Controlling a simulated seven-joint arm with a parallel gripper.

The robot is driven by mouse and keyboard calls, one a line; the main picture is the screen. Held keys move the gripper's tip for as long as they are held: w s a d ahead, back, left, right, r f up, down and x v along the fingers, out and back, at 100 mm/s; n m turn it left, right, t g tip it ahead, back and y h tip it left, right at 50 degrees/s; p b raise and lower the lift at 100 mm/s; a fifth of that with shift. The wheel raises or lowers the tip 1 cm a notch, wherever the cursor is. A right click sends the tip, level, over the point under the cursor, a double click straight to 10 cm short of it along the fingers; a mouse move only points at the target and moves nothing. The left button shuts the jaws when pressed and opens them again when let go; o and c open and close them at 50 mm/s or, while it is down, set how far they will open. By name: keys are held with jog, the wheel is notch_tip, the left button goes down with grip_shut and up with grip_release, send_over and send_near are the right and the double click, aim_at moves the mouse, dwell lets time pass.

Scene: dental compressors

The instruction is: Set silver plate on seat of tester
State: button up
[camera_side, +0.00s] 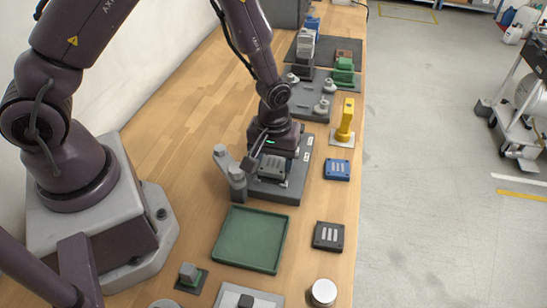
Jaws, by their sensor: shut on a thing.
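My gripper (270,158) points down over the tester (293,188), a dark grey base with a lighter grey post at its left. It is shut on the silver plate (271,167), a small grey slab with slots in its top. The plate is over the middle of the tester, at or just above its seat. The seat is hidden under the plate and gripper, so I cannot tell whether the plate touches it.
A blue plate (337,170) and a black plate (328,236) lie to the right, near the bench edge. An empty green tray (231,257) lies in front. A yellow upright part (345,121) and a grey fixture (325,88) stand behind. A white cylinder (323,292) stands at the front.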

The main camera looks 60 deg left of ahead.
jog(key=shift+f, duration=0.7)
dwell(1.5)
jog(key=o, duration=1.3)
jog(key=shift+r, duration=3.5)
